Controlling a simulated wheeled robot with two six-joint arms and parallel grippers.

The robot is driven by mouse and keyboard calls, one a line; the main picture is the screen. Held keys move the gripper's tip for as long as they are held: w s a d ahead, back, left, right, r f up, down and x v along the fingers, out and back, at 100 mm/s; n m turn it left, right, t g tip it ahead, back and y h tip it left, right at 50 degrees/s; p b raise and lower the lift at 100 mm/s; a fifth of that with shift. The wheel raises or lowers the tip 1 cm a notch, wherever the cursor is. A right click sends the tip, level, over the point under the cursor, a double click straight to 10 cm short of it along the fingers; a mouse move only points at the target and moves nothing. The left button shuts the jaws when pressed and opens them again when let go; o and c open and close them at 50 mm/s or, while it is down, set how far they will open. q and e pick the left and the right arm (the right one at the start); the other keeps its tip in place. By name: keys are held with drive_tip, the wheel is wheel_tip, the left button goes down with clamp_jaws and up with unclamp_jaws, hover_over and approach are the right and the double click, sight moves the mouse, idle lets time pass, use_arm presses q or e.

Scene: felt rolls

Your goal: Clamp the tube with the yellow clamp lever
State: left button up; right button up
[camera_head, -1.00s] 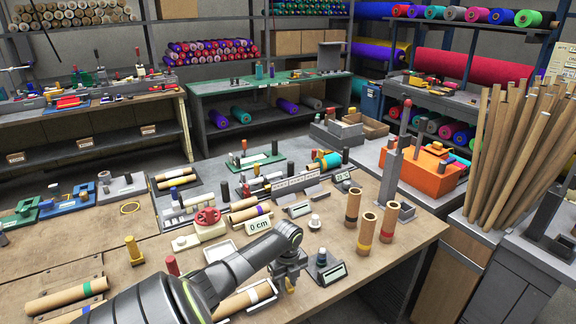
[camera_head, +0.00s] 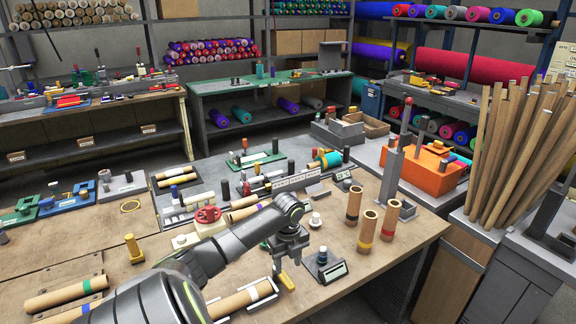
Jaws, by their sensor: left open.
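A cardboard tube (camera_head: 238,303) with a light band lies in a white-edged cradle at the bottom centre. The yellow clamp lever (camera_head: 287,281) shows at the tube's right end. My left gripper (camera_head: 292,258) is open and empty, pointing down just above and behind the yellow lever. I cannot tell whether its fingers touch the lever. My left forearm hides part of the bench to the left of the gripper. My right gripper is not in view.
A small grey device (camera_head: 325,268) with a display stands just right of the lever. Upright tubes (camera_head: 367,231) stand farther right. A yellow post (camera_head: 133,248) stands at left. The bench's front right is clear.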

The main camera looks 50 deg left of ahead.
use_arm(q)
wheel_tip(320, 180, up, 10)
drive_tip(key=b, duration=0.1)
drive_tip(key=shift+f, duration=0.15)
idle(0.5)
